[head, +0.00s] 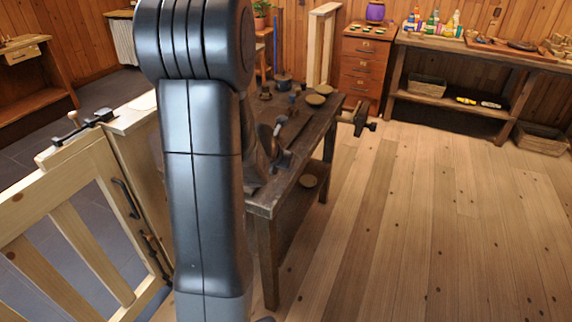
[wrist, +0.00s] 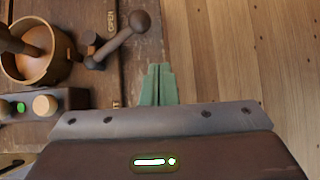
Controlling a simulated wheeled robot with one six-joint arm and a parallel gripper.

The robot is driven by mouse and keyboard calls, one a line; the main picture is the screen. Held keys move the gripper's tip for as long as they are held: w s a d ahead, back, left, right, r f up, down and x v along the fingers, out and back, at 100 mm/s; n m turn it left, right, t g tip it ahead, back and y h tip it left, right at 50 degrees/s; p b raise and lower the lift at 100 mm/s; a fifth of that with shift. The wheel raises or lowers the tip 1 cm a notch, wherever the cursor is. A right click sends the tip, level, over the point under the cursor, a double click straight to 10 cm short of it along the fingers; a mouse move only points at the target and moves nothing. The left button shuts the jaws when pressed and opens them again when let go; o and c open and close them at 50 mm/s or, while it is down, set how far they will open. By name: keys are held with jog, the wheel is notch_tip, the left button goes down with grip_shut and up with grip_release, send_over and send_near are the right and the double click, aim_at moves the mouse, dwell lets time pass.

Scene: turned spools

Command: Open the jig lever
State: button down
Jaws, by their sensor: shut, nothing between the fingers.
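The jig lever (wrist: 117,42) shows in the wrist view as a dark rod with a round ball knob at its upper right end and a pivot at its lower left. A small label that seems to read OPEN is beside it on the wooden bench top. My gripper (wrist: 158,72) has green fingers, closed together and empty. The fingertips are below and right of the ball knob, apart from it in the picture, near the bench edge. A round wooden cup (wrist: 64,60) with a brown piece in it stands left of the lever. In the head view my arm hides the gripper.
A panel with a lit green button (wrist: 21,107) and a pale knob (wrist: 44,105) is left of my fingers. The workbench (head: 262,200) carries several items. Plank floor (head: 430,220) is open to its right. A wooden gate (head: 70,230) stands at left.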

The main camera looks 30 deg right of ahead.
jog(key=p+v, duration=0.3)
jog(key=v, duration=0.6)
jog(key=shift+s+d, duration=0.2)
jog(key=shift+d, duration=0.25)
